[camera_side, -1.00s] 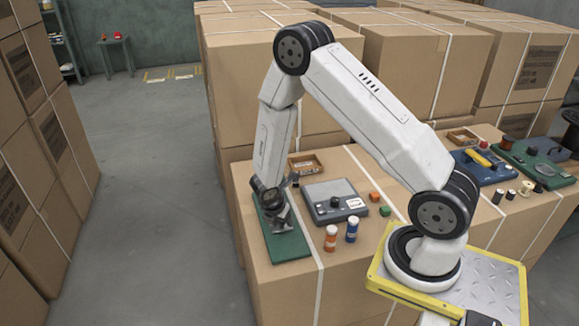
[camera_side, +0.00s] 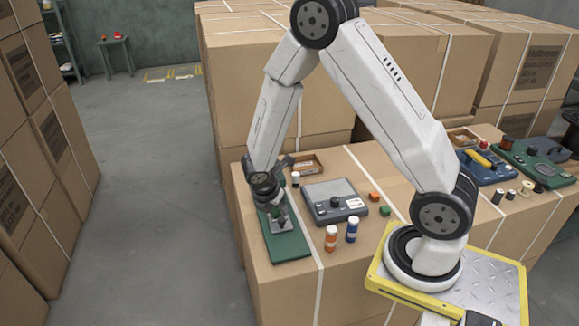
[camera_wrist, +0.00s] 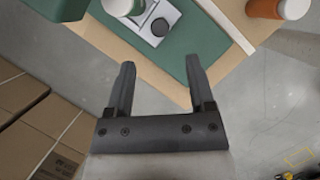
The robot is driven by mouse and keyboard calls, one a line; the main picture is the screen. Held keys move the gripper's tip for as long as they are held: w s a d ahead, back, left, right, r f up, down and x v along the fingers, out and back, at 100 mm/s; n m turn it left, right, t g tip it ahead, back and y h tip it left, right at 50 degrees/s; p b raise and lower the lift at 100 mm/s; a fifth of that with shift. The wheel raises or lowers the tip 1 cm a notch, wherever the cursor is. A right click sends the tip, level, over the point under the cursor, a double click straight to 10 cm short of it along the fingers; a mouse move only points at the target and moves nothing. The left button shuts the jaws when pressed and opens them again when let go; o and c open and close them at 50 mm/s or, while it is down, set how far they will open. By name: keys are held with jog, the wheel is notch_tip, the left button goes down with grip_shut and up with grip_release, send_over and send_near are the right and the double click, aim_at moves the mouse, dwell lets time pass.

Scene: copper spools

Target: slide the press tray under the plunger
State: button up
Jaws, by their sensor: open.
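The press has a flat green base (camera_side: 288,247) at the left end of the carton top. A small grey tray (camera_side: 284,222) with a dark knob sits on the base; in the wrist view the pale tray (camera_wrist: 144,22) shows at the top, its knob facing me. A white-topped round piece (camera_wrist: 119,5) and a green block (camera_wrist: 57,6) stand beside it, cut off by the frame; I cannot tell which is the plunger. My gripper (camera_wrist: 160,62) is open and empty, with its fingertips apart from the tray in the picture. In the side view my wrist hides part of the press.
An orange bottle (camera_side: 331,238) and a blue bottle (camera_side: 352,229) stand right of the base. The carton drops to open floor at left.

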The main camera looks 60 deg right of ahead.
jog(key=shift+a+r, duration=0.1)
jog(key=shift+r, duration=0.05)
jog(key=c, duration=0.6)
jog(key=shift+s+a, duration=0.1)
jog(key=shift+a, duration=0.15)
grip_shut()
jog(key=s+a+n+t+h, duration=0.2)
jog(key=s+a+n+h, duration=0.1)
jog(key=a, duration=0.6)
jog(key=shift+s+a+n+t+h, duration=0.3)
jog(key=shift+s+a+t+h, duration=0.1)
jog(key=shift+s, duration=0.25)
